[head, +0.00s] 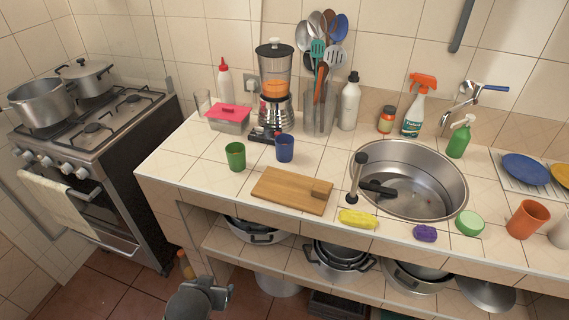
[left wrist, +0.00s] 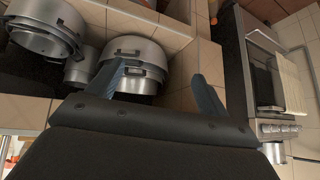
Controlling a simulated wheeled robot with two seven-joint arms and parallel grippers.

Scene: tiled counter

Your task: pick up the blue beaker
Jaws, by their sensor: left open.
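The blue beaker (head: 285,150) stands upright on the tiled counter (head: 190,160), in front of the blender. A green beaker (head: 235,157) stands to its left, apart from it. My left gripper (head: 215,292) is low at the bottom of the head view, in front of and below the counter, far from the blue beaker. In the left wrist view my left gripper (left wrist: 162,80) shows two spread fingers with nothing between them. The blue beaker does not show in the left wrist view. My right gripper is in neither view.
A wooden board (head: 292,190) lies in front of the blue beaker. The blender (head: 274,90) stands behind it and a pink-lidded box (head: 228,118) to its left. The sink (head: 425,185) is at right. Pots (head: 335,258) sit on the shelf below; the stove (head: 95,150) is at left.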

